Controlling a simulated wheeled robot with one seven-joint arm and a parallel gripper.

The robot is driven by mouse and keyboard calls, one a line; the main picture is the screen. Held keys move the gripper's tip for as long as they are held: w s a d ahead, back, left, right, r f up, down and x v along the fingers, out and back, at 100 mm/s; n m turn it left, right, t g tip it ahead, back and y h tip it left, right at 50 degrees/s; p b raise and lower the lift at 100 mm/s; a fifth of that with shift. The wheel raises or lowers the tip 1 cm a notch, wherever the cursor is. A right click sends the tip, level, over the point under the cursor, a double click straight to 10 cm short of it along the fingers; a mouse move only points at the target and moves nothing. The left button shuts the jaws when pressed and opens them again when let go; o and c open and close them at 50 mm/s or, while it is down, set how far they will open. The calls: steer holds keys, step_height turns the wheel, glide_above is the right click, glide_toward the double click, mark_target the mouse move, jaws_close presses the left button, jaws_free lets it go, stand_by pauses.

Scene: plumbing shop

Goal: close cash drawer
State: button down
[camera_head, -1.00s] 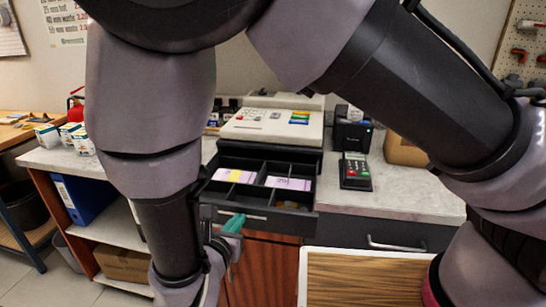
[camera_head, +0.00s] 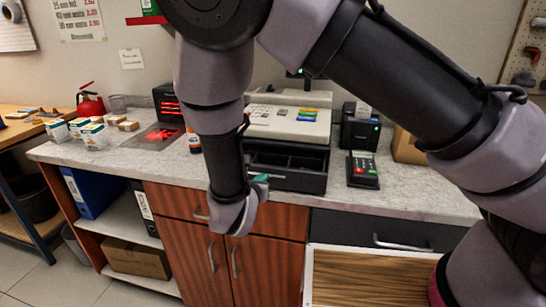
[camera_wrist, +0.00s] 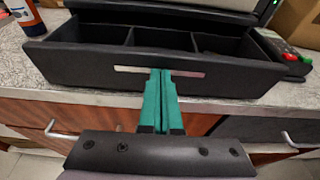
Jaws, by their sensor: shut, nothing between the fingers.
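The black cash drawer (camera_head: 300,182) sits under the light-coloured cash register (camera_head: 289,122) on the counter. It is partly open, with its front compartments showing. In the wrist view the drawer's front (camera_wrist: 230,78) spans the picture, with a pale handle strip in its middle. My gripper (camera_head: 262,177) is shut and empty at the drawer's front. In the wrist view its teal fingertips (camera_wrist: 161,73) are together over the handle strip, touching or very close to it; I cannot tell which. The banknotes are not visible, and the drawer's rear is hidden beneath the register.
A card terminal (camera_head: 362,169) stands right of the drawer, in front of a black printer (camera_head: 360,127). Wooden cabinet doors (camera_head: 232,265) are below the counter.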

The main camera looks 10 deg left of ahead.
mark_target(266, 171)
steer(key=w, duration=1.1)
steer(key=shift+d, duration=0.4)
steer(key=shift+s+a, duration=0.2)
steer(key=shift+s, duration=2.95)
steer(key=w+d+r+m+g+h, duration=0.1)
steer(key=d+r+m+g+h, duration=0.15)
steer(key=d+r+m, duration=0.55)
steer(key=d+r+m+g+h, duration=0.1)
steer(key=d+r+m+g, duration=0.3)
steer(key=d, duration=0.6)
steer(key=w+d+r+m+g+h, duration=0.1)
steer(key=d+r+m+g+h, duration=0.15)
steer(key=d+r+m, duration=0.45)
steer(key=s+d+r+m+y, duration=0.4)
steer(key=s+d+r+m, duration=0.2)
steer(key=m, duration=0.4)
steer(key=s+d+r+m+t+y, duration=0.1)
steer(key=s+d+r+m+y, duration=0.4)
steer(key=s+r+m, duration=0.4)
steer(key=shift+s+d+r+m+t, duration=0.15)
steer(key=shift+d+r+m+t, duration=0.15)
steer(key=shift+d+m, duration=0.35)
